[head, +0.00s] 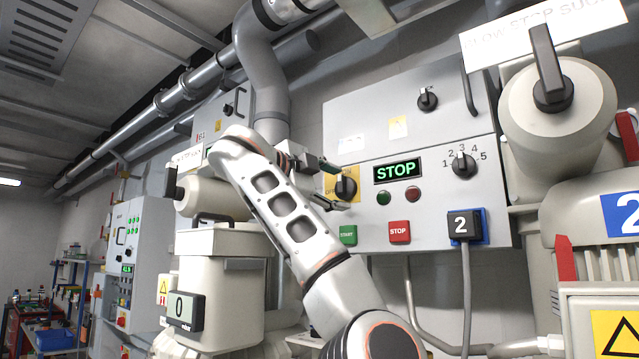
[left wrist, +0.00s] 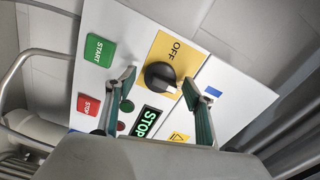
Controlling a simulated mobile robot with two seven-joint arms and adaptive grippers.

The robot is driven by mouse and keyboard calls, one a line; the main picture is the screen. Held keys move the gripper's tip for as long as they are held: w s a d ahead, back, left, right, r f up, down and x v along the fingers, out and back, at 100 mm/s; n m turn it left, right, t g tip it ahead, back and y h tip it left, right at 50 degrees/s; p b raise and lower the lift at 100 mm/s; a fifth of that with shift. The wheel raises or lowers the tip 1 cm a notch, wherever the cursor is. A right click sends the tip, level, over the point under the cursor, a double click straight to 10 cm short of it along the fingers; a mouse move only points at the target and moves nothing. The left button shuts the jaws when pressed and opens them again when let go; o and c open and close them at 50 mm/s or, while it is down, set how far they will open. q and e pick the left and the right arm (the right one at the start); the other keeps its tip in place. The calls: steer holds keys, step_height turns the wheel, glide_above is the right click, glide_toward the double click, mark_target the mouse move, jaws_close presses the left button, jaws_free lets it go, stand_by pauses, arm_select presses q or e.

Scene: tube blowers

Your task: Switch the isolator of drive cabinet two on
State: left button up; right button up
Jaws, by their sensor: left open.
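The grey drive cabinet (head: 430,75) with the plug marked 2 stands right of centre in the head view. Its isolator, a black rotary knob (head: 347,187) on a yellow plate, is at the left of the panel. In the left wrist view the knob (left wrist: 160,75) sits on the yellow plate (left wrist: 176,48), beside the word OFF. My left gripper (head: 335,186) is open in front of the isolator. In the left wrist view its green-padded fingers (left wrist: 158,80) are on either side of the knob, with gaps visible. I cannot tell how deep they reach. My right gripper is not in view.
A lit STOP display (head: 397,169), green START button (head: 348,235), red STOP button (head: 399,232) and numbered selector (head: 463,165) share the panel. A blower with a black lever (head: 550,75) stands close at right. Another blower (head: 215,260) is left of my arm.

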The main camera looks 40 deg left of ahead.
arm_select(q)
steer(key=s+d, duration=0.1)
steer(key=s, duration=1)
steer(key=shift+d, duration=0.15)
